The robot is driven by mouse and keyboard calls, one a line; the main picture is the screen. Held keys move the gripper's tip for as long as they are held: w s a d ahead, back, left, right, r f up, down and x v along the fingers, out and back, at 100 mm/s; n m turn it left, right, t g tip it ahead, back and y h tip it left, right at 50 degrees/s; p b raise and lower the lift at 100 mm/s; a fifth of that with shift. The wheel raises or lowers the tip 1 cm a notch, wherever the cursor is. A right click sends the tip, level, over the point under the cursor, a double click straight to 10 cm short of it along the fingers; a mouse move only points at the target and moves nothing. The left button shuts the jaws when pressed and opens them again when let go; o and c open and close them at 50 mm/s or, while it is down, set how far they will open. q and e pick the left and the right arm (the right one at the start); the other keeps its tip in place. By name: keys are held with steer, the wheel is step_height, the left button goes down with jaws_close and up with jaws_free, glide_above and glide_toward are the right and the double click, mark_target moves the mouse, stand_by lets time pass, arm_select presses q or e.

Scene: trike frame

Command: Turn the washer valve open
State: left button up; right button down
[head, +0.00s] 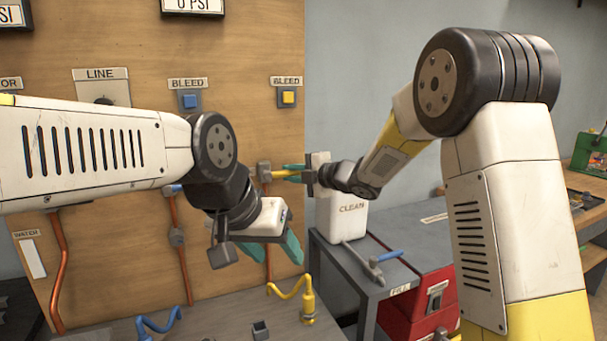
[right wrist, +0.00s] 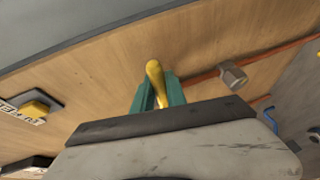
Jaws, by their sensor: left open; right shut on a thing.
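A yellow valve handle (head: 268,175) sticks out from a fitting on the right-hand orange pipe of the wooden panel. My right gripper (head: 290,174) reaches it from the right, its green fingers shut on the handle. In the right wrist view the yellow handle (right wrist: 155,80) shows between the two fingers (right wrist: 158,98), its rounded end free. No label reading washer is legible. My left gripper (head: 276,246) is open, lower down in front of the panel, with nothing seen in it. Its arm hides part of the panel and pipes.
A blue-handled valve (head: 172,189) is on the middle pipe. Blue (head: 190,101) and yellow (head: 288,97) bleed buttons are above. A white CLEAN container (head: 350,220) stands right of the panel.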

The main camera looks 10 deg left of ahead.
steer(key=shift+r, duration=0.1)
stand_by(0.7)
steer(key=r+n+h, duration=0.2)
steer(key=n, duration=0.1)
steer(key=shift+s+a+r, duration=0.15)
steer(key=shift+a+r, duration=0.05)
steer(key=shift+r, duration=0.05)
steer(key=r+n+h, duration=0.1)
steer(key=a+n+h, duration=0.1)
steer(key=shift+s+r+n+t, duration=0.3)
steer(key=shift+s+r, duration=0.05)
steer(key=shift+r, duration=0.05)
steer(key=shift+s+a+r+n+t+h, duration=0.4)
steer(key=shift+a+r+n+h, duration=0.15)
steer(key=shift+n, duration=0.35)
steer(key=shift+s+a+r+n+h, duration=0.25)
steer(key=shift+a+n+h, duration=0.2)
steer(key=shift+n, duration=0.15)
steer(key=shift+s+a+r+n+t+h, duration=0.2)
steer(key=shift+s+a+n+t+h, duration=0.35)
steer(key=shift+n, duration=0.45)
steer(key=shift+s+a+n+t+h, duration=0.2)
steer(key=shift+a+n+t+h, duration=0.35)
steer(key=shift+n, duration=0.15)
